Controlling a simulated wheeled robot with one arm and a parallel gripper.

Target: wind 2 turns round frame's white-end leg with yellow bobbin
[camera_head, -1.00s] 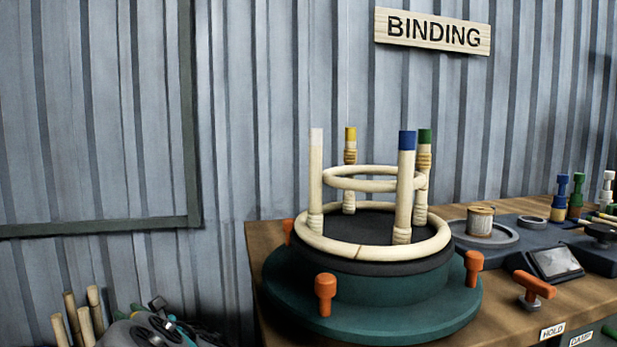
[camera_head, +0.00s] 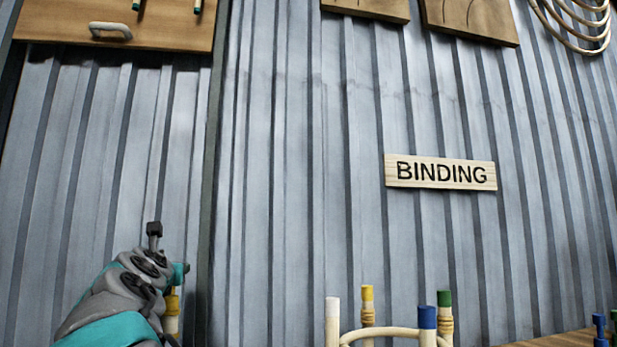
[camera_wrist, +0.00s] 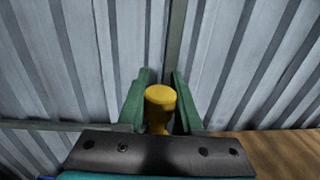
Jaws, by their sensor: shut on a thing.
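The frame shows only its top in the head view, at the bottom edge: the white-end leg (camera_head: 332,322), the yellow-end leg (camera_head: 367,305), the blue-end leg (camera_head: 427,325), the green-end leg (camera_head: 444,318) and part of a rattan ring (camera_head: 380,333). The lower legs are out of view. The yellow bobbin (camera_wrist: 160,104) stands between the green fingers of my gripper (camera_wrist: 160,103) in the wrist view; the fingers are shut on it. It also shows in the head view (camera_head: 171,312), beside my wrist, left of the frame and apart from it.
A corrugated metal wall fills the background, with a BINDING sign (camera_head: 440,172) above the frame. A wooden board with a handle (camera_head: 110,31) hangs at upper left. The wooden bench (camera_head: 550,339) shows at lower right, with blue pegs (camera_head: 600,325). Open air lies between my gripper and the frame.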

